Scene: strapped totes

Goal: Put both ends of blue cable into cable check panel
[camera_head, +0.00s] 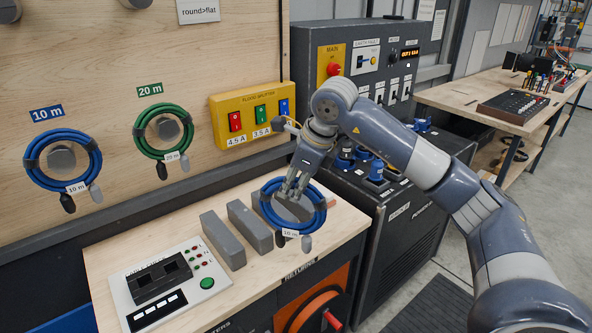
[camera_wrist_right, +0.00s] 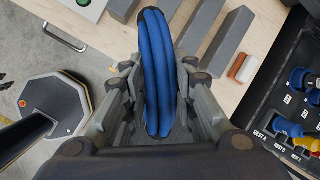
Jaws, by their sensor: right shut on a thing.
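A coiled blue cable (camera_head: 264,212) with a 10 m tag is above the right part of the wooden bench top. My right gripper (camera_head: 293,190) is shut on the coil. In the right wrist view the blue coil (camera_wrist_right: 156,75) stands between the fingers (camera_wrist_right: 158,95). A grey cable end (camera_head: 306,243) and a darker end (camera_head: 280,239) hang at the coil's lower edge. Whether the coil touches the bench is unclear. The cable check panel (camera_head: 192,308) lies at the bench's left, with a black two-socket block (camera_head: 158,278), small lights and a green button. My left gripper is out of view.
Two grey blocks (camera_head: 223,240) (camera_head: 250,226) lie between panel and coil. Another blue coil (camera_head: 35,181) and a green coil (camera_head: 142,147) hang on the wall board, beside a yellow splitter box (camera_head: 246,134). A dark cabinet with blue sockets (camera_head: 376,171) stands right of the bench.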

